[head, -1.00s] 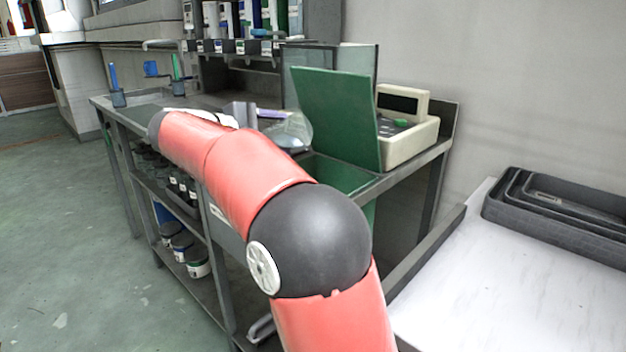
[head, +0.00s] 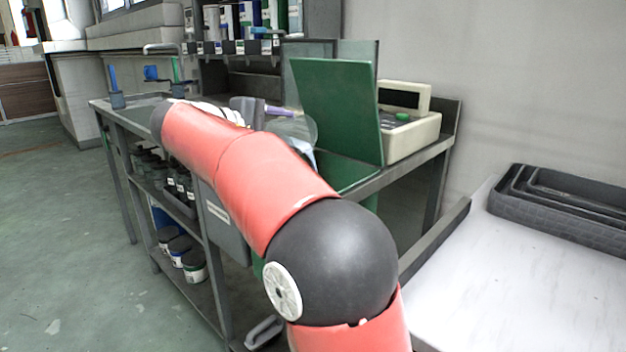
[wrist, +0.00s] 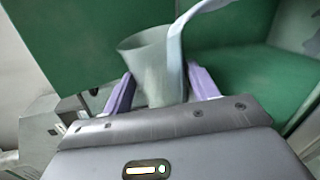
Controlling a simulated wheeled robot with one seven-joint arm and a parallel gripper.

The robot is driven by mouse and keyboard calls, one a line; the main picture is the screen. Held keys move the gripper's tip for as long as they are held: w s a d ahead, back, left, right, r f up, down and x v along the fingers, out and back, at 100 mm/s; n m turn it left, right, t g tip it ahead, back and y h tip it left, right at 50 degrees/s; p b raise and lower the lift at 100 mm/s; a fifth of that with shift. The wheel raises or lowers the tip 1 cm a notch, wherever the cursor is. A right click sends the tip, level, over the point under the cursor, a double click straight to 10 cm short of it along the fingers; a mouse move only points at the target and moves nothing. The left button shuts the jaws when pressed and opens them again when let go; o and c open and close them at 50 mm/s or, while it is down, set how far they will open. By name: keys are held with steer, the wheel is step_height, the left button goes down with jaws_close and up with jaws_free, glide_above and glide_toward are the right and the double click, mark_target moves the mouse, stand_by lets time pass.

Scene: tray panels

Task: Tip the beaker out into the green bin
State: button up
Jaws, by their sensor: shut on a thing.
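The beaker (wrist: 157,68) is translucent and pale grey. In the wrist view it stands between the purple fingers of my gripper (wrist: 160,92), which is shut on it. A pale blue curved strip crosses its right side; I cannot tell what it is. In the head view the beaker (head: 297,128) shows partly behind my red arm, next to my gripper (head: 268,112). The green bin (head: 345,172) is at the right of the bench, its green lid panel (head: 338,110) standing up. In the wrist view green bin surfaces (wrist: 250,75) lie behind and right of the beaker.
A beige balance-like device (head: 408,130) stands right of the green panel. A glass panel (head: 358,62) rises behind it. Bottles fill the back shelf (head: 235,48). Nested dark trays (head: 560,205) lie on a white top at right. My arm hides part of the bench.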

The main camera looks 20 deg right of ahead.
steer(key=shift+s+d+f+m+t+b, duration=0.15)
steer(key=shift+f+m+t+b, duration=0.5)
steer(key=shift+b, duration=1.3)
steer(key=shift+s+r+m+b, duration=0.3)
steer(key=shift+m+b, duration=0.25)
steer(key=shift+b, duration=0.05)
